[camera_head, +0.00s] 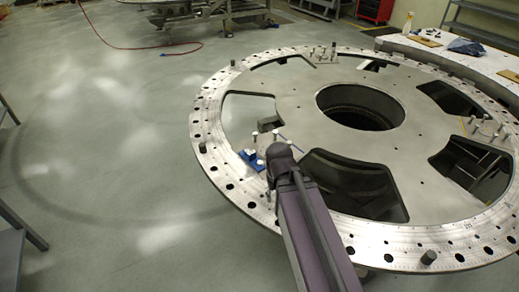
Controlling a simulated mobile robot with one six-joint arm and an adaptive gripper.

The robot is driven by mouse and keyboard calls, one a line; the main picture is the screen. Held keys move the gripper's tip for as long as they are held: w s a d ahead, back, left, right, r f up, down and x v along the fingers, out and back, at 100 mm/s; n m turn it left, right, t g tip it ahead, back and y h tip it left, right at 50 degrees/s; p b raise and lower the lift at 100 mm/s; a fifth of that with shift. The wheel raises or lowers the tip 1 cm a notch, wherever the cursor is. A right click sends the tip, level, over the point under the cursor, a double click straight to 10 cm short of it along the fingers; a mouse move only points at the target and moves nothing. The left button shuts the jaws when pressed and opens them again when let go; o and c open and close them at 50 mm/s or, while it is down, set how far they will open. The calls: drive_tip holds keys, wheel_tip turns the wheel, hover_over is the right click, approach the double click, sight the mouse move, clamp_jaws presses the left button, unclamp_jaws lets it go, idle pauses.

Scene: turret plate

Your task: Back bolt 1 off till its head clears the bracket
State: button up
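The turret plate (292,109) is a large grey metal ring with a perforated rim. A small blue bracket (250,160) sits on the left part of its rim, with pale bolt-like heads (259,164) on and beside it. I cannot tell which of them is bolt 1, or how far any head stands from the bracket. My arm reaches in from the bottom, and its rounded dark end is just right of the bracket. My gripper does not show; the arm may hide it. Part of the rim by the bracket is hidden behind the arm.
The plate has a round central hole (360,106) and several large cut-outs. Dark pegs (429,257) stand on the rim. A white bench (455,62) with a bottle and cloth is at the upper right. The floor (100,150) at left is mostly clear; a red hose lies far back.

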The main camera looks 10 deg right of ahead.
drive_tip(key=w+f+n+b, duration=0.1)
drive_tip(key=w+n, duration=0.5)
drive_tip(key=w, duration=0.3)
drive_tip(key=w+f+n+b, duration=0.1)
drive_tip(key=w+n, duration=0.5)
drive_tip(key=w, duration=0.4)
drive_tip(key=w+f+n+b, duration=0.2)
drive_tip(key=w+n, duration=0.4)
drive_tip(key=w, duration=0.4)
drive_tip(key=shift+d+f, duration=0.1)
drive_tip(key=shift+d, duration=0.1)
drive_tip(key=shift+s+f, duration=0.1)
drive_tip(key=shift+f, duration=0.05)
